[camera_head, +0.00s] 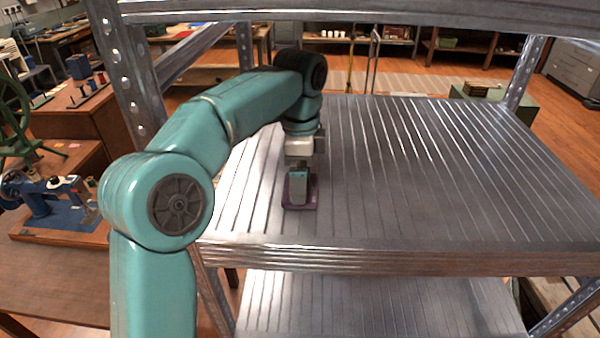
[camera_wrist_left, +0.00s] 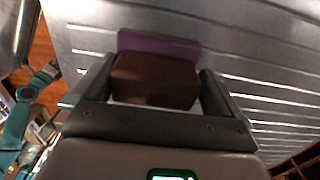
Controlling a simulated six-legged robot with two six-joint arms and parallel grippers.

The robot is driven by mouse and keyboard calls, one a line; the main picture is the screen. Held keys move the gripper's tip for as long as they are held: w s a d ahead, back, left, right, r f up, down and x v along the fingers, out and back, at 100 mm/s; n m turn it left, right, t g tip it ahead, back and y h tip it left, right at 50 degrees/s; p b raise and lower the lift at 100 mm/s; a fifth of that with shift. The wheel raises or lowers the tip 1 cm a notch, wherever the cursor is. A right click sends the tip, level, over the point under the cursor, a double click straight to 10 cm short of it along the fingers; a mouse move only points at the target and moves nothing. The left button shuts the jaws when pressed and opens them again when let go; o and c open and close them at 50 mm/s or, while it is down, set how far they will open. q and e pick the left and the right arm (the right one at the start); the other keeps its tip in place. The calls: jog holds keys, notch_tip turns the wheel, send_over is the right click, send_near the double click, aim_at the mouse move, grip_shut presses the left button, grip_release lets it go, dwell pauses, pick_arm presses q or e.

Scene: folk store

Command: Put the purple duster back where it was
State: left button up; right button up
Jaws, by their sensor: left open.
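The purple duster lies on the ribbed metal shelf (camera_head: 430,170), toward its left front. In the wrist view it shows as a purple base (camera_wrist_left: 158,43) with a brown block (camera_wrist_left: 153,80) on top. In the head view only a bit of its purple edge (camera_head: 312,197) shows below my gripper. My left gripper (camera_head: 298,186) points down over the duster. In the wrist view the gripper (camera_wrist_left: 155,92) is open, with one finger on each side of the brown block. Slight gaps seem to show beside the block, but contact is hard to tell. My right gripper is in neither view.
The rest of the shelf top is clear. Metal posts (camera_head: 125,70) stand at its corners, and an upper shelf (camera_head: 350,15) runs overhead. A lower shelf (camera_head: 380,305) lies below. A wooden table with a blue tool (camera_head: 40,195) stands at the left.

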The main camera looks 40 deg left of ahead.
pick_arm(q)
notch_tip(320, 180, up, 7)
jog(key=shift+r+p, duration=0.15)
jog(key=shift+p, duration=0.95)
jog(key=shift+r, duration=0.25)
jog(key=shift+a, duration=0.1)
